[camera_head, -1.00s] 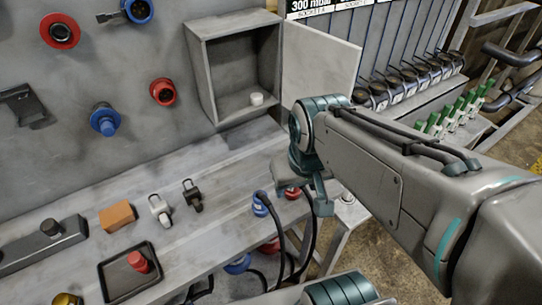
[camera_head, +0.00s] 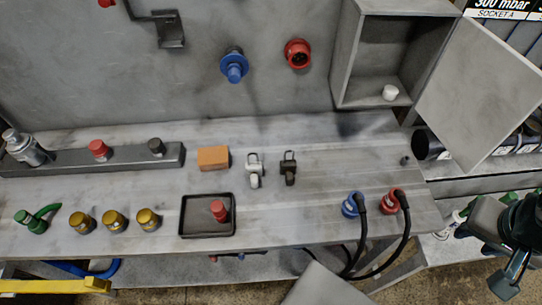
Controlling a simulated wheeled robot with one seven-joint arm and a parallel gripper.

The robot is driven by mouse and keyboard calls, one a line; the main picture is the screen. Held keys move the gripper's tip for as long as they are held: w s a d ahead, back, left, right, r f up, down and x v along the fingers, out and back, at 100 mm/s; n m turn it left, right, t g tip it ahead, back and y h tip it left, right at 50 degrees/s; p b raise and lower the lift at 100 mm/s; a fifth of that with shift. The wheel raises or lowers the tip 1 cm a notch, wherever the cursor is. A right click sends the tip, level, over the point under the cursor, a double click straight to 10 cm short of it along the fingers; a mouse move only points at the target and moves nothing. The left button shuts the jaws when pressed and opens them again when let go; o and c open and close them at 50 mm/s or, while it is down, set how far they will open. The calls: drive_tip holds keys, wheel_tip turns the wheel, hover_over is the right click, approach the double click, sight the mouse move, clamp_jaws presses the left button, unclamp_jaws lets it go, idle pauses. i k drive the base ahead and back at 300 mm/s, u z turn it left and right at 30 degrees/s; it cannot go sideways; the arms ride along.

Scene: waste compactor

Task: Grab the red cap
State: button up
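A small red cap (camera_head: 219,211) stands in a shallow black tray (camera_head: 207,233) near the front of the grey workbench. A second red cap-like piece (camera_head: 98,150) sits on a long dark grey bar (camera_head: 70,160) at the back left of the bench. My gripper (camera_head: 505,252) is at the far right edge of the picture, partly cut off. It is beyond the right end of the bench, well away from both red pieces. Its finger opening does not show clearly.
An orange block (camera_head: 213,158), a white padlock (camera_head: 254,170) and a dark padlock (camera_head: 288,168) lie behind the tray. Several brass fittings (camera_head: 114,221) stand left of it. Blue (camera_head: 352,205) and red (camera_head: 390,201) cabled plugs stand right. An open cabinet (camera_head: 345,55) holds a white cup (camera_head: 390,92).

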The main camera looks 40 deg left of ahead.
sight(219, 212)
drive_tip(key=z, duration=0.5)
drive_tip(key=k, duration=1)
drive_tip(key=u, duration=1.95)
drive_tip(key=i, duration=0.5)
drive_tip(key=u, duration=2.65)
drive_tip(key=k, duration=0.85)
drive_tip(key=z, duration=0.3)
